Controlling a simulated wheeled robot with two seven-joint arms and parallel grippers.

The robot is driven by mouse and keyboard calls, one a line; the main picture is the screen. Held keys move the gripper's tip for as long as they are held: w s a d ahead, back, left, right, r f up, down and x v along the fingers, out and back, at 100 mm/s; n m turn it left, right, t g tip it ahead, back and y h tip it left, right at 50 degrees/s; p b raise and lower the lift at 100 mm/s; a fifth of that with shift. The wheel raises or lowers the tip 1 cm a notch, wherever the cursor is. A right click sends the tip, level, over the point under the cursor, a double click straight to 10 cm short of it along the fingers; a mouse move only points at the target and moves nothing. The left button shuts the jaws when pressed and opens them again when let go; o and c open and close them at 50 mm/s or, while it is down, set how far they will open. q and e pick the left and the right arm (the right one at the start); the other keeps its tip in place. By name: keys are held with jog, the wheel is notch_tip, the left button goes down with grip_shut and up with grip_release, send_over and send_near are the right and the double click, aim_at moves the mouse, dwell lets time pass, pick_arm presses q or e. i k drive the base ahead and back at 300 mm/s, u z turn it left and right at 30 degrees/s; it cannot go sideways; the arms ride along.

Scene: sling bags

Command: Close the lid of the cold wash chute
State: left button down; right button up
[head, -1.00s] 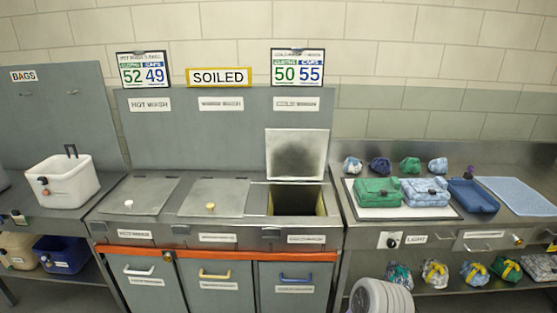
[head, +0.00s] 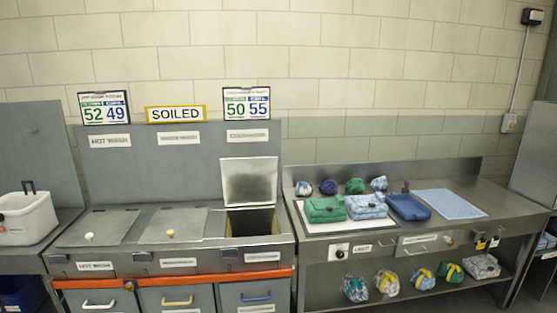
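The cold wash chute is the rightmost of three chutes in the grey metal soiled-linen bench. Its lid (head: 249,183) stands raised, upright against the back panel. The dark square chute opening (head: 252,222) lies uncovered below it. The cold wash label (head: 247,135) is on the back panel above; its text is blurred. The hot wash lid (head: 98,228) and the middle lid (head: 173,225) lie flat and shut. Neither of my grippers shows in the head view.
A white bin (head: 27,218) stands at the left. An orange rail (head: 180,279) runs along the bench front.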

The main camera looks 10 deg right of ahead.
aim_at(246, 181)
jog(key=z, duration=1.1)
jog(key=i, duration=2.25)
jog(key=u, duration=0.85)
